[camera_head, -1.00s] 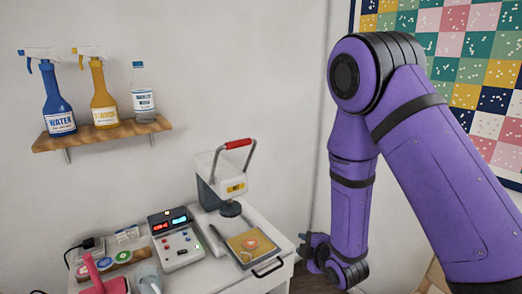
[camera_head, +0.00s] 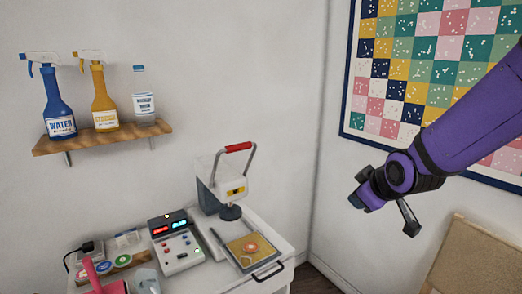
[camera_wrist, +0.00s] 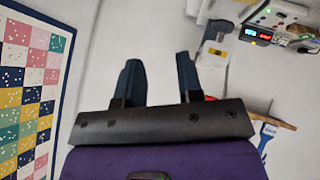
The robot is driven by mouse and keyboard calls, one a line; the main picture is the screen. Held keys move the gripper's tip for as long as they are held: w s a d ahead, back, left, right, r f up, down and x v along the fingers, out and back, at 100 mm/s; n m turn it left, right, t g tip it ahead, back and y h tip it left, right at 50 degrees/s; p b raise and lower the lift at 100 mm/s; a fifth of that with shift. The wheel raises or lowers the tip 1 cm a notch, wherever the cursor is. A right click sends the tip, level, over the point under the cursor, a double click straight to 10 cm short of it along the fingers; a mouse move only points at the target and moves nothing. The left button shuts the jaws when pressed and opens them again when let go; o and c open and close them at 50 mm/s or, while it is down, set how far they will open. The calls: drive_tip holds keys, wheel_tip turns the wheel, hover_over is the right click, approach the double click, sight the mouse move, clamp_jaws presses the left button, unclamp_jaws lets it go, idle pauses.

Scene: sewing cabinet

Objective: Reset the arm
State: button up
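My gripper (camera_wrist: 159,82) shows in the wrist view with its two dark blue fingers apart and nothing between them. In the head view my purple arm reaches in from the right, and the gripper (camera_head: 358,188) hangs in free air in front of the corner and the lower edge of the quilt. It touches nothing that I can see.
A white cabinet (camera_head: 282,243) at lower middle carries a press with a red handle (camera_head: 238,147) and a control box (camera_head: 180,258). A wooden shelf (camera_head: 100,137) holds spray bottles. A framed quilt (camera_head: 420,75) hangs on the right wall. A tan board (camera_head: 478,255) stands at lower right.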

drive_tip(key=s+d+r+m+g, duration=0.1)
drive_tip(key=s+d+r+m, duration=0.1)
drive_tip(key=s, duration=0.6)
drive_tip(key=s+d+r+m+g+h, duration=0.1)
drive_tip(key=s+d+r+m, duration=0.1)
drive_tip(key=s+r, duration=0.3)
drive_tip(key=s+d+r+m+g, duration=0.1)
drive_tip(key=s+r+m, duration=0.3)
drive_tip(key=s, duration=0.6)
drive_tip(key=shift+s+d+r+m+g, duration=0.3)
drive_tip(key=shift+s+d+g, duration=0.1)
drive_tip(key=shift+d, duration=0.45)
